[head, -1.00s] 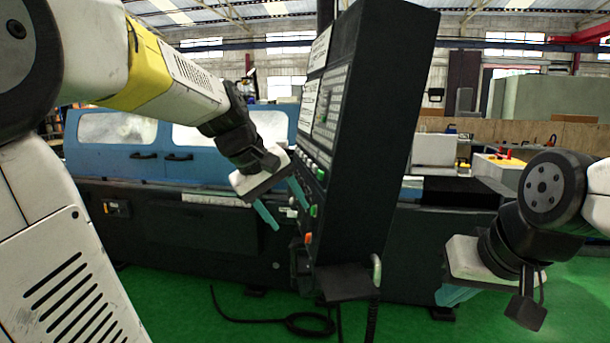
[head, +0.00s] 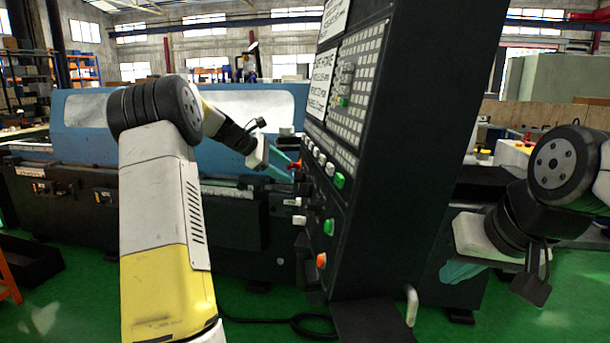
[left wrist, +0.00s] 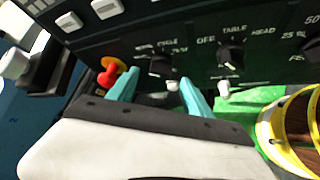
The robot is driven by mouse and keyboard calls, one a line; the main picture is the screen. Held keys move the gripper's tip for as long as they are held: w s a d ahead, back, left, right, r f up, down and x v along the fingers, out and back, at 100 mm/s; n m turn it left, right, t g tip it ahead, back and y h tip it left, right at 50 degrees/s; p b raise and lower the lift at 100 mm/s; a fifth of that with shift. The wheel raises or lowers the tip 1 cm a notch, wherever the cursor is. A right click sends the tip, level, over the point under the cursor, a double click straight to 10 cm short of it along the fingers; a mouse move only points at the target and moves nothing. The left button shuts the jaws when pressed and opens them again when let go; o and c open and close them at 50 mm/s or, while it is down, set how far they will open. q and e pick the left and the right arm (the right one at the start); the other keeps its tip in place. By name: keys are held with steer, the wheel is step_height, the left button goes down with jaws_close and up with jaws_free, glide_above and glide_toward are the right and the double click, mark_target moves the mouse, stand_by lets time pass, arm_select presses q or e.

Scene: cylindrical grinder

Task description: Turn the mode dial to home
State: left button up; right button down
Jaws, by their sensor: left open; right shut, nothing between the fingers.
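The control panel (head: 400,170) of the grinder stands steeply side-on in the head view, so its dial labels cannot be read there. In the left wrist view a black dial (left wrist: 161,66) with a pale pointer lies just beyond and between my left fingertips. A second black dial (left wrist: 231,58), under the word TABLE, is to its right. I cannot read which dial is the mode dial or find the word home. My left gripper (head: 286,167) is open at the panel's face; its two teal fingers (left wrist: 158,80) show apart. My right gripper (head: 460,272) is shut and empty, right of the panel.
A red knob on yellow (left wrist: 110,72) sits close to the left fingertip in the wrist view. White buttons (left wrist: 106,8) line the panel above. The blue grinder housing (head: 85,110) stands behind. A black shelf (head: 370,322) and pale handle (head: 411,305) are under the panel.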

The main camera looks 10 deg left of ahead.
mark_target(294, 177)
arm_select(q)
steer(key=shift+x, duration=2.25)
jaws_close()
steer(key=shift+s, duration=0.1)
steer(key=shift+s+f+m+t, duration=0.1)
steer(key=shift+f+m+t, duration=0.05)
steer(key=shift+m+t, duration=1)
steer(key=shift+f+m+t+h, duration=0.15)
steer(key=shift+m+t+h, duration=0.15)
steer(key=shift+m+t, duration=0.95)
steer(key=shift+m, duration=0.3)
jaws_free()
